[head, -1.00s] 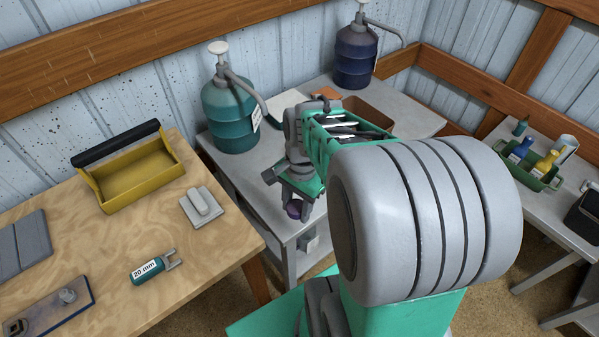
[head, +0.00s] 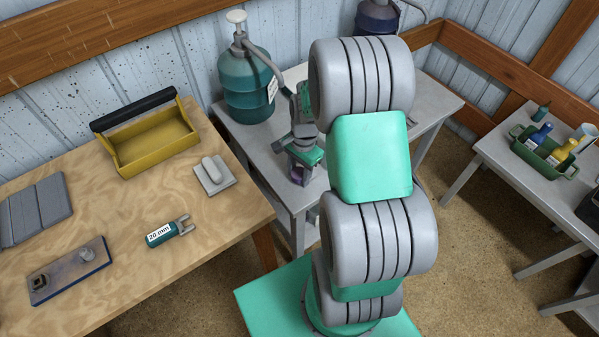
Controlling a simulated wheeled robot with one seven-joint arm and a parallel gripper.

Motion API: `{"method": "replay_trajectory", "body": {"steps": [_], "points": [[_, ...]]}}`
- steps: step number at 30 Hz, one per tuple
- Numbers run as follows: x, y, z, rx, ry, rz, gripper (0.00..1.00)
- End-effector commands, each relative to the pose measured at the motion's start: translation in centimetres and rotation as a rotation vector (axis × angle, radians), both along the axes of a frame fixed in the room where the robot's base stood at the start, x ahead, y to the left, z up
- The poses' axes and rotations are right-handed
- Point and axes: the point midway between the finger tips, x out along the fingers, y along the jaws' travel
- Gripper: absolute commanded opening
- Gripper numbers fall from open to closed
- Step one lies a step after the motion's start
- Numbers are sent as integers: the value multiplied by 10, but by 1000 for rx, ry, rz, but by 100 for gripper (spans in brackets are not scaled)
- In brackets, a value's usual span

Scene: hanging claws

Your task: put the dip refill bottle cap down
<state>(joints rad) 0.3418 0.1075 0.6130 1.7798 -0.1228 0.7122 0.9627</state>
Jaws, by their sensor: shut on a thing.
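My gripper (head: 301,168) points down over the grey table, left of my arm. It is shut on a small dark purple cap (head: 296,174), which shows only in part between and below the fingers. I take this purple piece to be the dip refill bottle cap. I cannot tell whether the cap touches the grey tabletop (head: 262,147) or hangs just above it. My arm links hide much of the table to the right of the gripper.
A teal pump jug (head: 246,88) stands behind the gripper, and a dark blue jug (head: 377,16) is farther back. The wooden bench (head: 120,215) at left holds a yellow tool tray (head: 155,140) and a 20 mm tool (head: 166,234). A green caddy (head: 545,150) with bottles sits at right.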

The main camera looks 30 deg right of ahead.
Motion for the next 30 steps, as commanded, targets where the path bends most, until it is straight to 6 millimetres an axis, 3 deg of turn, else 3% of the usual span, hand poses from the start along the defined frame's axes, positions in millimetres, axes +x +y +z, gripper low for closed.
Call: {"method": "replay_trajectory", "body": {"steps": [2,3,10,20,23,30], "points": [[0,0,-4,1,1,0,1],[0,0,-3,0,0,0,44],[0,0,-3,0,1,-1,63],[0,0,5,-1,-1,0,63],[2,-3,20,-2,-5,-1,63],[5,-10,81,-2,-6,-2,63]]}}
